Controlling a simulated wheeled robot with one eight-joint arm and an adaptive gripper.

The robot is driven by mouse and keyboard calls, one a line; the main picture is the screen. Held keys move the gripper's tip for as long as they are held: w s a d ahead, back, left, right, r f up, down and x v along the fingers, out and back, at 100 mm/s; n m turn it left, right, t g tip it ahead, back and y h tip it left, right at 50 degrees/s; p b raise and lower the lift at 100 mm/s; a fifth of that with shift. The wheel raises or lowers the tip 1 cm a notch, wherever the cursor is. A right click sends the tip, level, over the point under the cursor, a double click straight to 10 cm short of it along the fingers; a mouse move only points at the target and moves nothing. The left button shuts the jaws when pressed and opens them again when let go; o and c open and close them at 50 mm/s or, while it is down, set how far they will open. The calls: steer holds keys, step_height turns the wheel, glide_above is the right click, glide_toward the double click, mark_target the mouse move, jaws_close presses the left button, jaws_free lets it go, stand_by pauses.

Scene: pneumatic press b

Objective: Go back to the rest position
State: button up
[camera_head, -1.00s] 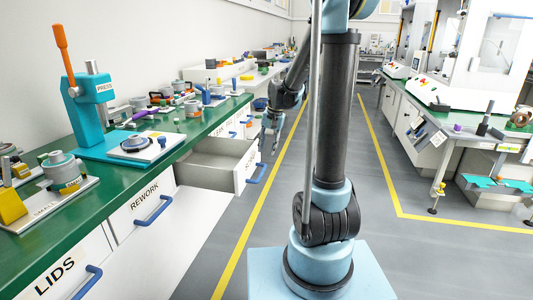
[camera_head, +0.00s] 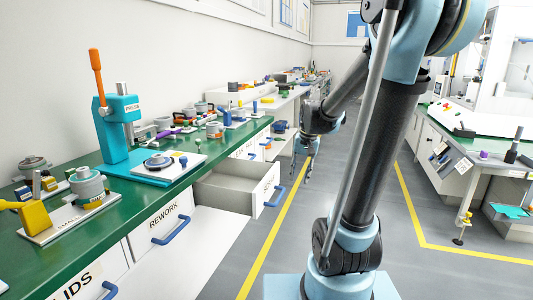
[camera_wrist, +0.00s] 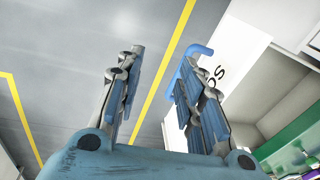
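My gripper (camera_head: 308,172) hangs over the aisle floor, to the right of the open drawer (camera_head: 238,188) in the head view. In the wrist view my gripper (camera_wrist: 163,62) has its two fingers spread apart, with only floor between them. A blue handle (camera_wrist: 200,49) on a white front shows just behind the right finger, and I cannot tell the gap between them. The visible part of the open drawer looks empty.
The green bench (camera_head: 125,215) runs along the left with a teal press (camera_head: 118,130) and small parts on it. Another workbench (camera_head: 480,170) stands at the right. Grey floor with yellow lines (camera_head: 409,205) lies between.

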steer(key=s+d+f+n, duration=0.1)
steer(key=s+d+f, duration=0.2)
steer(key=s, duration=0.7)
steer(key=s+d+f+n+t+h, duration=0.1)
steer(key=s+d+f, duration=0.2)
steer(key=s, duration=0.7)
steer(key=shift+s+n, duration=0.15)
steer(key=shift+n, duration=0.25)
steer(key=shift+w+f, duration=0.25)
steer(key=shift+w, duration=0.2)
